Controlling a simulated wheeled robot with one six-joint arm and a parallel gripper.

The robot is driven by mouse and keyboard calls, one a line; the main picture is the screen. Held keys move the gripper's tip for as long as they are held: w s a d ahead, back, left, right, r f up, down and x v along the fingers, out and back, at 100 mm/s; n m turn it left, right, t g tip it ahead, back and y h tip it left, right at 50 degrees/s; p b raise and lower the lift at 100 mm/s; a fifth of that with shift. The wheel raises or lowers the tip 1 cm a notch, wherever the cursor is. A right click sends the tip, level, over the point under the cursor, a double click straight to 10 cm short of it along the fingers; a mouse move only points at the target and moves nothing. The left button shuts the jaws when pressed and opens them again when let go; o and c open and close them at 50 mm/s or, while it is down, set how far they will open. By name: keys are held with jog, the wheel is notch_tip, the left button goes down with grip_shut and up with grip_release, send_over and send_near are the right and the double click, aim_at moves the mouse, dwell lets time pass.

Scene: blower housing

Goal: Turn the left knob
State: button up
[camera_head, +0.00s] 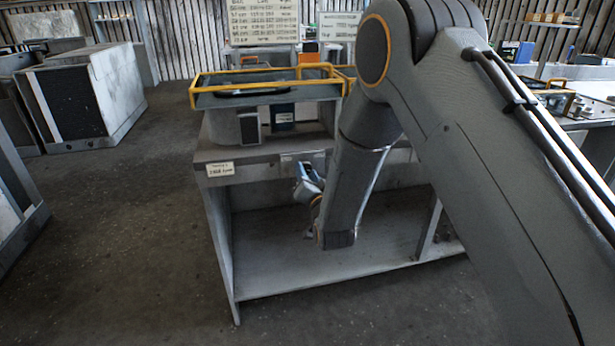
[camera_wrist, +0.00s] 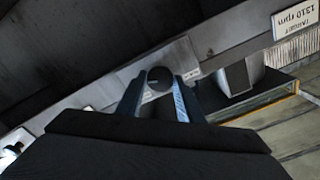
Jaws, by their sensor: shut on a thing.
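A round dark knob (camera_wrist: 160,79) sits on the grey front rail of the bench in the wrist view. My gripper (camera_wrist: 158,92) is shut on it, one finger on each side. In the head view my gripper (camera_head: 307,184) is at the bench's front edge (camera_head: 250,163); my own arm and gripper hide the knob there.
A target rpm sign (camera_head: 220,169) is on the bench front, left of my gripper; it appears upside down in the wrist view (camera_wrist: 298,16). A yellow-railed tray (camera_head: 225,100) is above the bench. A lower shelf (camera_head: 320,262) is empty. The floor at left (camera_head: 130,220) is clear.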

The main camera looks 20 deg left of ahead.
jog(key=shift+m+b, duration=0.3)
jog(key=shift+m, duration=0.8)
jog(key=o, duration=1.1)
jog(key=shift+d, duration=0.1)
jog(key=shift+c, duration=0.2)
jog(key=v, duration=0.8)
jog(key=shift+b, duration=0.35)
jog(key=shift+w+d, duration=0.1)
jog(key=shift+w, duration=0.1)
